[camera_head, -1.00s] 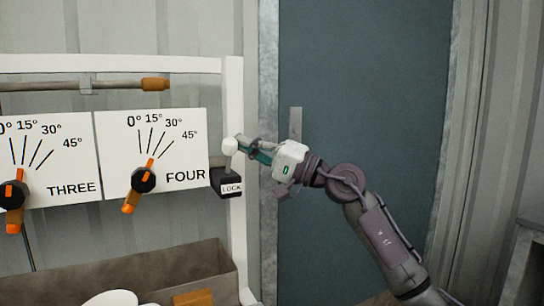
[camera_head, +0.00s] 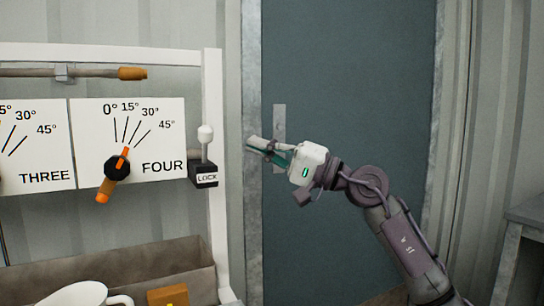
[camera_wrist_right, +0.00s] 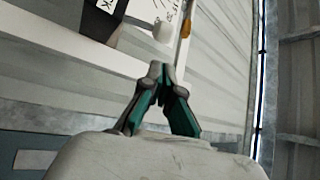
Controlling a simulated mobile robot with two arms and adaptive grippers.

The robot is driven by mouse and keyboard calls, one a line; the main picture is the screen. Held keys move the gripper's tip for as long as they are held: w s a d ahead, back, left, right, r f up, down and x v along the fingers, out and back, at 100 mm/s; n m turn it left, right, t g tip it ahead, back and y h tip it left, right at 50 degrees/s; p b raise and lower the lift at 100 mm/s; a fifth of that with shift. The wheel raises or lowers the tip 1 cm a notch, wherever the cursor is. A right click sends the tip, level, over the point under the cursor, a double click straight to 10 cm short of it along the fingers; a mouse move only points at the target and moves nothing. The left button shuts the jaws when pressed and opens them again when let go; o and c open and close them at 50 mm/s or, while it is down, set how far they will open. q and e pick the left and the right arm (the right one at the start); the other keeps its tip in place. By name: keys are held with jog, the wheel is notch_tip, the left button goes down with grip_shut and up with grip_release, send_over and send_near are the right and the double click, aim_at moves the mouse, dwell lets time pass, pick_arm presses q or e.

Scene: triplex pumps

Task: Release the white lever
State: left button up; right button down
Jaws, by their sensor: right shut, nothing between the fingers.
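The white lever (camera_head: 205,140) stands upright on the black LOCK box (camera_head: 203,174), at the right post of the white frame. It also shows in the right wrist view as a white knob (camera_wrist_right: 163,32), with the black box (camera_wrist_right: 92,22) beside it. My right gripper (camera_head: 250,142) is to the right of the lever, apart from it, with a clear gap. Its fingers are shut and empty; in the wrist view the fingertips (camera_wrist_right: 160,68) meet. My left gripper is in neither view.
The FOUR dial panel (camera_head: 160,165) with its orange-tipped pointer (camera_head: 115,168) is left of the box. A wooden trough (camera_head: 120,262) holds a white cup (camera_head: 85,294) and an orange block (camera_head: 168,295). A blue-grey door (camera_head: 350,90) stands behind my right arm.

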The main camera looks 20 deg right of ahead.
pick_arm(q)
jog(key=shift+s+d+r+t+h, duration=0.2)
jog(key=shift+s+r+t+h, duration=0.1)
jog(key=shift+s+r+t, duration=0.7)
pick_arm(e)
jog(key=shift+s+d+f, duration=0.2)
jog(key=shift+s+d, duration=0.15)
jog(key=shift+d, duration=0.05)
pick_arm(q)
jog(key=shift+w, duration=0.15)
